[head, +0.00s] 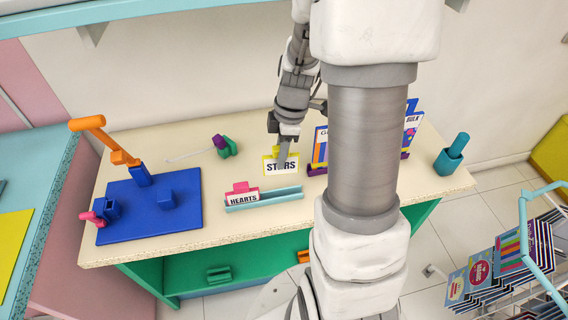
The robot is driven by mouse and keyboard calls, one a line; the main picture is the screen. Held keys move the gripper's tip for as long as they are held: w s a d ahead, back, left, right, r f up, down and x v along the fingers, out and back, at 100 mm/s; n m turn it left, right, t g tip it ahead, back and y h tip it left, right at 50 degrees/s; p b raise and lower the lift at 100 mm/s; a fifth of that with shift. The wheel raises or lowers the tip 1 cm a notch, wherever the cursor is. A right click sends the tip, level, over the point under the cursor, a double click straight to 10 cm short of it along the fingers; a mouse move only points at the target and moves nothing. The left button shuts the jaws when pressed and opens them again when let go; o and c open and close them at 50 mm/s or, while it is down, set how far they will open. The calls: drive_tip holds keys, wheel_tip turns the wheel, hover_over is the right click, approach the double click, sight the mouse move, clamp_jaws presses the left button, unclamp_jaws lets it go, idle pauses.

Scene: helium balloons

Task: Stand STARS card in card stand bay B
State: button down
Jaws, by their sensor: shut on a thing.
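The STARS card (273,169), white with a yellow edge and a yellow tab, is upright in my gripper (283,157). The jaws are shut on the card from above, and one finger covers part of its face. The light blue card stand (284,196) is a long low holder just in front of the card in the picture. The HEARTS card (243,197), with a pink tab, stands in its left part. The right part of the stand looks empty. The bay letters cannot be read, and I cannot tell how high the STARS card is above the table.
A blue board (150,222) with an orange-handled device (105,140) stands at the left. A green and purple item (225,146) lies behind. Colourful upright cards (320,147) stand right of my gripper, partly hidden by my arm. A teal cup (448,160) is at the right end.

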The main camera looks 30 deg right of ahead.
drive_tip(key=shift+s+d+f+n, duration=0.25)
drive_tip(key=shift+f+n, duration=0.05)
drive_tip(key=shift+n, duration=0.2)
drive_tip(key=shift+f+b, duration=0.15)
drive_tip(key=shift+b, duration=0.4)
wheel_tip(320, 180, down, 7)
drive_tip(key=b, duration=0.6)
drive_tip(key=shift+f+b, duration=1.5)
drive_tip(key=shift+b, duration=0.8)
idle(0.9)
drive_tip(key=c, duration=0.6)
unclamp_jaws()
drive_tip(key=shift+r, duration=0.15)
drive_tip(key=d+r+p, duration=0.1)
drive_tip(key=r, duration=0.4)
drive_tip(key=r+p, duration=0.1)
drive_tip(key=r, duration=0.5)
drive_tip(key=d+r+p, duration=0.1)
drive_tip(key=r, duration=0.5)
drive_tip(key=shift+s+d+p, duration=0.3)
drive_tip(key=shift+s+p, duration=0.05)
drive_tip(key=shift+p, duration=0.05)
